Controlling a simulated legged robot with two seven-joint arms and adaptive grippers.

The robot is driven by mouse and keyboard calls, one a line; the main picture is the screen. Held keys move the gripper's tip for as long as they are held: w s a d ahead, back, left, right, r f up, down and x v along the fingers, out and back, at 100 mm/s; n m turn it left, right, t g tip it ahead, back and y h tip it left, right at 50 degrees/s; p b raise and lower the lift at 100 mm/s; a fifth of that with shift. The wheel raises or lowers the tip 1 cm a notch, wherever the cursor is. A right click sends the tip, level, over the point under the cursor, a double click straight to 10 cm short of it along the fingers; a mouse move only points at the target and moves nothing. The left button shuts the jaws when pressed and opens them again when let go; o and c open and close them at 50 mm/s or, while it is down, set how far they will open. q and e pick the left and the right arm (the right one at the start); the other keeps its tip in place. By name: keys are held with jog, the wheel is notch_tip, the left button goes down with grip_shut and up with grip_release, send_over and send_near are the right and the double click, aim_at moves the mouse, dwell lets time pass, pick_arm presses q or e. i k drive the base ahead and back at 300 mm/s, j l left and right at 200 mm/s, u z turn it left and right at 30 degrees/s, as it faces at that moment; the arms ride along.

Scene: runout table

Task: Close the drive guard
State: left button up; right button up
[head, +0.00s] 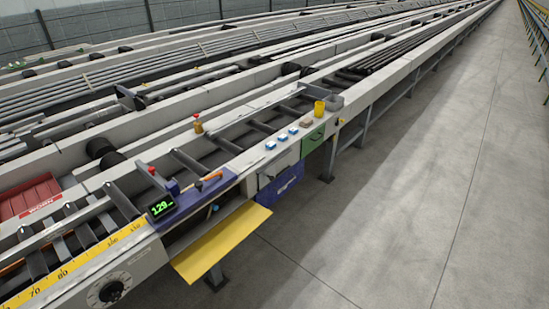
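A yellow panel (222,243), which looks like the drive guard, juts out from the front side of the runout table (85,285). It stands open, tilted outward and down over the floor. Above its hinged edge is a dark opening (205,222) in the table side, with a small blue part (215,208) showing in it. The rest of the inside is too dark to tell. Neither of my grippers is in view.
A green digital display (161,207), an orange-handled tool (209,178) on a blue mat and a dial (110,292) are near the opening. A blue bin (280,187) hangs to its right. Table legs stand below; the grey floor (420,200) at right is clear.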

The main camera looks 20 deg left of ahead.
aim_at(192, 263)
jog(key=i+l+u, duration=0.1)
jog(key=u, duration=0.6)
jog(key=i+l, duration=0.05)
